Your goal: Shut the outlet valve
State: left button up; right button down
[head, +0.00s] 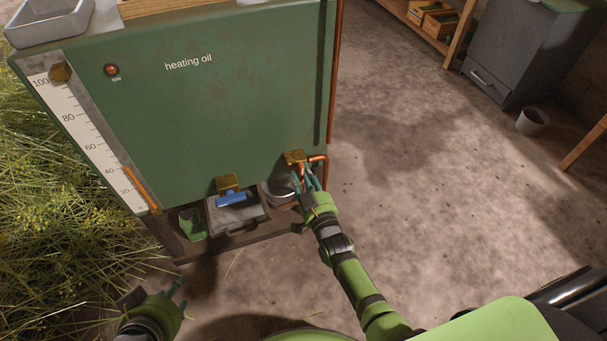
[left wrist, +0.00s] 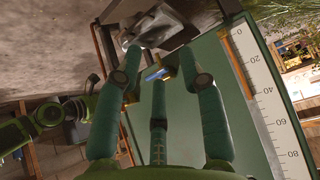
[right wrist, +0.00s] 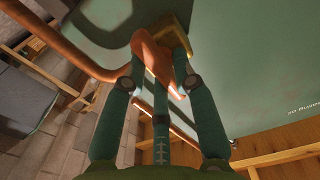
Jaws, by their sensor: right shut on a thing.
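A green tank marked "heating oil" (head: 190,100) has two brass valves low on its front. The right valve (head: 294,158) joins a copper pipe (head: 318,158). My right gripper (head: 307,182) is at this valve, its fingers shut on an orange handle (right wrist: 152,55) below the brass body (right wrist: 181,32). The fingers hide part of the handle. The left valve (head: 228,183) has a blue handle (head: 231,199) lying crosswise, which also shows in the left wrist view (left wrist: 156,74). My left gripper (head: 176,287) is open and empty at the lower left, away from the tank.
A shelf under the tank holds a grey tray (head: 238,217), a round metal dish (head: 279,191) and a green item (head: 192,224). A level scale (head: 85,125) runs along the tank's left edge.

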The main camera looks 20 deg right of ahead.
pick_arm(q)
jog(key=shift+s+a+f+g, duration=0.25)
jog(key=shift+s+f+g, duration=0.1)
jog(key=shift+s, duration=0.25)
jog(key=shift+s+a+f+g, duration=0.2)
jog(key=shift+s+f+g, duration=0.15)
jog(key=shift+s, duration=0.2)
pick_arm(e)
jog(key=shift+d+f+n, duration=0.1)
jog(key=shift+d+n, duration=0.15)
jog(key=shift+n, duration=0.35)
jog(key=c, duration=1.1)
grip_release()
jog(key=shift+a, duration=0.1)
jog(key=s, duration=1.2)
jog(key=shift+d, duration=0.25)
